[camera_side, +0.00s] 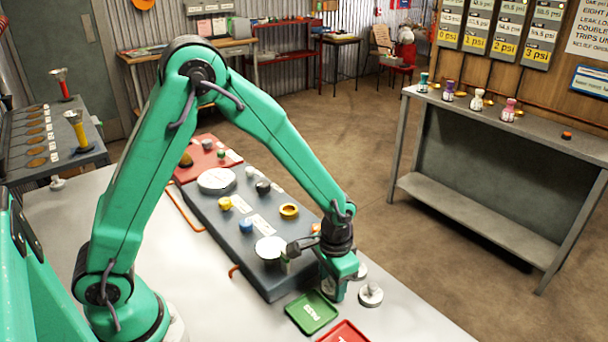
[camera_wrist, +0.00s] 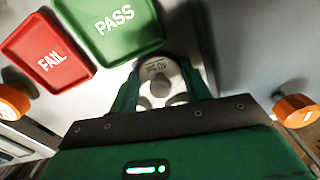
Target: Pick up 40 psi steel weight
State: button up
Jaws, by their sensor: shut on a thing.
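The steel weight (camera_wrist: 157,69) is a round grey disc with a knob in the wrist view. Its marking looks like 40 psi but is small and blurred. My gripper (camera_wrist: 160,88) has its green fingers on both sides of the weight and is shut on it. In the side view my gripper (camera_side: 338,292) points down at the near end of the dark panel, low over the pale bench. The held weight is mostly hidden by the fingers there. I cannot tell whether it touches the bench.
A knobbed steel piece (camera_side: 370,295) stands right of my gripper. A green PASS tray (camera_side: 311,313) and red FAIL tray (camera_side: 345,333) lie close in front. The dark panel (camera_side: 285,283) carries several knobs and gauges. A shelf bench (camera_side: 500,130) stands at the right, across open floor.

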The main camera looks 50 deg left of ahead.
jog(key=shift+r, duration=0.1)
jog(key=shift+r, duration=0.8)
notch_tip(320, 180, up, 2)
jog(key=shift+r, duration=0.2)
jog(key=s+d+r, duration=0.6)
jog(key=s+d, duration=0.2)
jog(key=shift+s+r, duration=0.3)
jog(key=shift+r, duration=0.1)
jog(key=shift+a+r, duration=0.1)
